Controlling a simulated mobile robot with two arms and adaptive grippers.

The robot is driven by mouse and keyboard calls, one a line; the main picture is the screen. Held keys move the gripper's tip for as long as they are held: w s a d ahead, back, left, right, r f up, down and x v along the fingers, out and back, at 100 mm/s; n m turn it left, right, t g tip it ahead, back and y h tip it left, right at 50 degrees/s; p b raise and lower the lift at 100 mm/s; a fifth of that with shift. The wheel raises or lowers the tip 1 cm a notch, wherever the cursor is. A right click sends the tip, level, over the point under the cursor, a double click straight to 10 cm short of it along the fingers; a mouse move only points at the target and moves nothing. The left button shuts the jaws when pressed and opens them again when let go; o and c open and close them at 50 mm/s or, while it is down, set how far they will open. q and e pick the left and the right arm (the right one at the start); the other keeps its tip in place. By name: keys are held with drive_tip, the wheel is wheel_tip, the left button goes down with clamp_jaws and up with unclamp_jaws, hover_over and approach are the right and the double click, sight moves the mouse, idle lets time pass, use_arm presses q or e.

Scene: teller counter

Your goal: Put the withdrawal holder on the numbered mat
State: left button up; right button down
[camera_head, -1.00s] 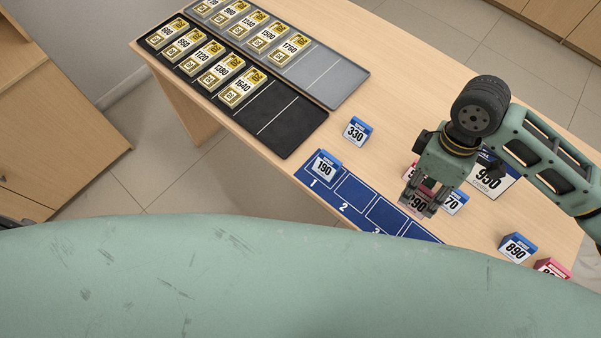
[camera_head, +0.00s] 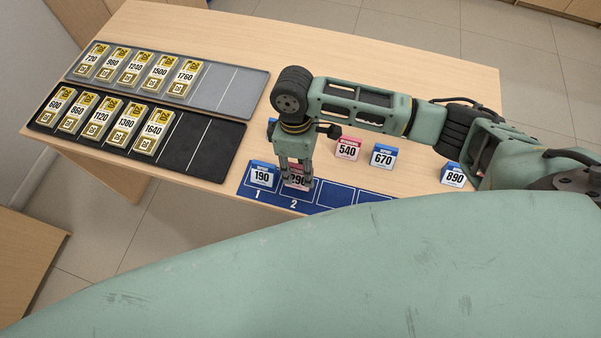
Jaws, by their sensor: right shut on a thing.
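The numbered mat (camera_head: 334,198) is a dark blue strip with white-outlined slots, at the front edge of the counter. A blue holder marked 190 (camera_head: 262,175) stands in slot 1. My right gripper (camera_head: 295,181) is over slot 2, shut on a pinkish-red holder (camera_head: 297,183) whose number ends in 90; its first digit is partly hidden by the fingers. I cannot tell whether this holder touches the mat. My left gripper is not in view. The mat's right part is hidden behind my green body.
A red 540 holder (camera_head: 346,148), a blue 670 holder (camera_head: 383,156) and a blue 890 holder (camera_head: 454,175) stand behind the mat. A grey tray (camera_head: 235,90) and a black tray (camera_head: 217,143) of gold numbered pieces lie left. Slot 3 (camera_head: 333,195) looks clear.

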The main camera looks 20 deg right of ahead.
sight(300, 176)
wheel_tip(300, 176, down, 3)
drive_tip(key=shift+r, duration=0.2)
drive_tip(key=shift+f, duration=0.5)
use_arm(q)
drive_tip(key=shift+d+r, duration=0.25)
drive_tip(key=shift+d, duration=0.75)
use_arm(e)
drive_tip(key=c, duration=1.4)
unclamp_jaws()
drive_tip(key=shift+f, duration=0.1)
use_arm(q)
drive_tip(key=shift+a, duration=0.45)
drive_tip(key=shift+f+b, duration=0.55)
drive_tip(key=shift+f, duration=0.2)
use_arm(e)
wheel_tip(300, 176, up, 12)
drive_tip(key=w, duration=0.2)
drive_tip(key=shift+w, duration=0.15)
